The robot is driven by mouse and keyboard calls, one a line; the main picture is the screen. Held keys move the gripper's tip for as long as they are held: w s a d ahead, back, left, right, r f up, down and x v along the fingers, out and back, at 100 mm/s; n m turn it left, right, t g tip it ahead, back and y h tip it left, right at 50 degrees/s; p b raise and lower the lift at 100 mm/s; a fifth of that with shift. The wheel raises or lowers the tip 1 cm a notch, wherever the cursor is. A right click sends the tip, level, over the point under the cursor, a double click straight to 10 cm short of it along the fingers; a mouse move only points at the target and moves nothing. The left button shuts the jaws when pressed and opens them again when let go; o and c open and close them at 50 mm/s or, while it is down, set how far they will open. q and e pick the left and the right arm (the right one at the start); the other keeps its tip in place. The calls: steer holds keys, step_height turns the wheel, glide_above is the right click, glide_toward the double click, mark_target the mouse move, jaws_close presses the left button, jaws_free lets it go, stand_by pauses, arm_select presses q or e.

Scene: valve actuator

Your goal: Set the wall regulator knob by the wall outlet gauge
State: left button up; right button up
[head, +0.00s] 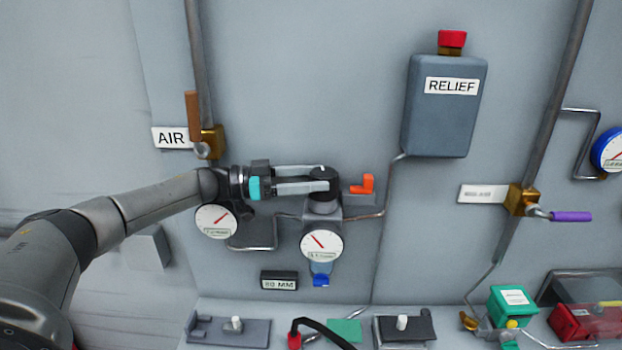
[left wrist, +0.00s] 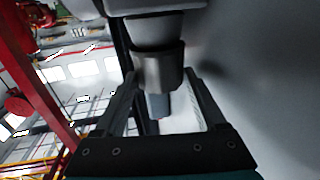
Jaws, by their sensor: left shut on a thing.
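The black regulator knob (head: 322,176) sits on top of the grey wall regulator (head: 323,206). My left gripper (head: 324,183) reaches in from the left and is shut on the knob, with a finger on each side. The left wrist view shows a grey cylindrical part (left wrist: 160,72) between the two fingers. A round white gauge (head: 321,245) with a red needle pointing up-left is on the regulator's front. Another white gauge (head: 217,221) hangs to the left, its needle pointing up-right. Their small lettering is unreadable. My right gripper is not in view.
An orange lever (head: 362,184) is just right of the knob. The AIR valve handle (head: 193,105), RELIEF box (head: 445,110) and purple-handled valve (head: 571,216) are on the wall. Fixtures (head: 228,332) line the bench.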

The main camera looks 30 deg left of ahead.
arm_select(q)
steer(key=o, duration=1.3)
steer(key=shift+r, duration=0.1)
steer(key=shift+n+t+y, duration=0.4)
steer(key=shift+t, duration=0.1)
steer(key=shift+s+d+n+t+y+p, duration=0.15)
steer(key=shift+n+t+y+p, duration=0.1)
steer(key=shift+n+t+y, duration=0.4)
steer(key=shift+s+d+n+t+y+p, duration=0.1)
steer(key=shift+n+t+y+p, duration=0.1)
steer(key=shift+n+t+y, duration=0.4)
steer(key=shift+n+y, duration=0.35)
steer(key=shift+y, duration=0.5)
